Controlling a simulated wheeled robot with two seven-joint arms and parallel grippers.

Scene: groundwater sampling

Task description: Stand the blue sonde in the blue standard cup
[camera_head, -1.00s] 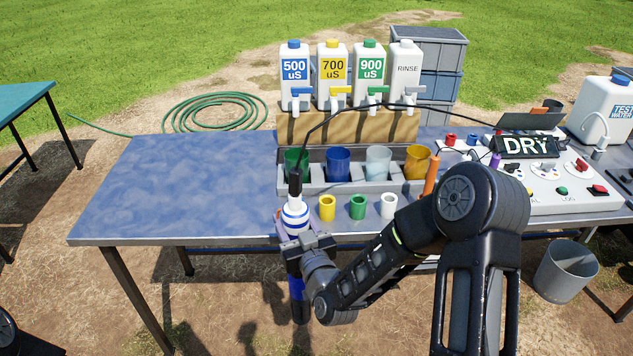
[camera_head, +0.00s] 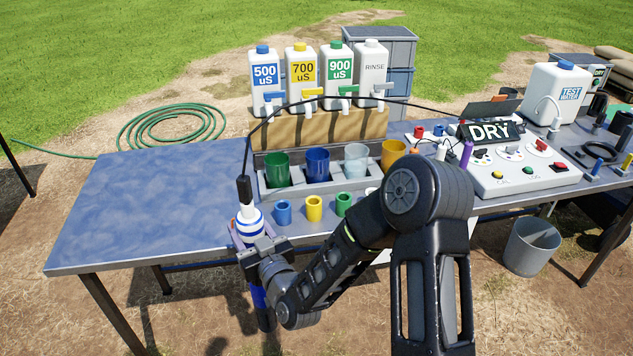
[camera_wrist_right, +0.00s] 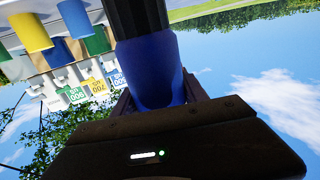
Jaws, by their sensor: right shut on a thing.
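The blue sonde (camera_head: 250,221) has a white, blue-striped upper part, a black top with a cable, and a blue lower body. My right gripper (camera_head: 262,246) is shut on it and holds it nearly upright, off the table's front edge. Its blue body also shows close up in the right wrist view (camera_wrist_right: 150,75). A small blue cup (camera_head: 283,213) stands on the table just right of the sonde, apart from it. A larger blue cup (camera_head: 317,166) stands in the grey rack behind; which one is the standard cup I cannot tell. My left gripper is out of view.
Small yellow (camera_head: 314,208) and green (camera_head: 344,205) cups stand right of the small blue one. The grey rack (camera_head: 283,192) also holds green, clear and amber cups. Labelled bottles stand behind on a wooden block (camera_head: 320,130). The table's left side (camera_head: 150,205) is clear.

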